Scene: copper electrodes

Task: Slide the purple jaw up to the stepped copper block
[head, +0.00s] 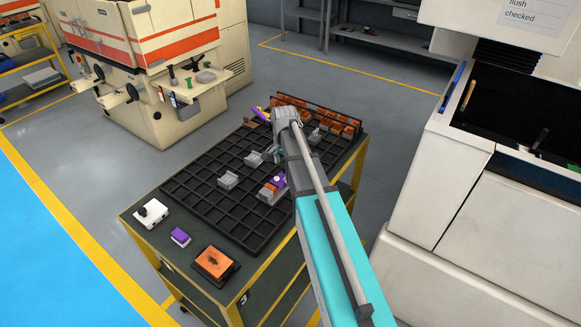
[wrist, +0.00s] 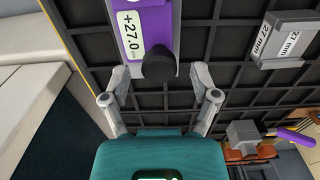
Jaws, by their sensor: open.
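The purple jaw (head: 279,180) sits on a grey vise on the black grid tray, beside a small copper block (head: 268,190); I cannot tell whether they touch or make out its steps. In the wrist view the purple jaw (wrist: 155,22) fills the top middle, with a "+27.0" label and a black knob (wrist: 158,68). My gripper (wrist: 160,74) is open, one finger on each side of the knob, with visible gaps to both. In the head view my arm partly hides the gripper. The copper block is out of the wrist view.
Grey holders (head: 228,180) stand on the grid tray (head: 200,208); one is labelled "27 mm" (wrist: 277,48) in the wrist view. Copper blocks (head: 335,122) fill a rack at the back. A purple-handled tool (wrist: 296,138) lies at right.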

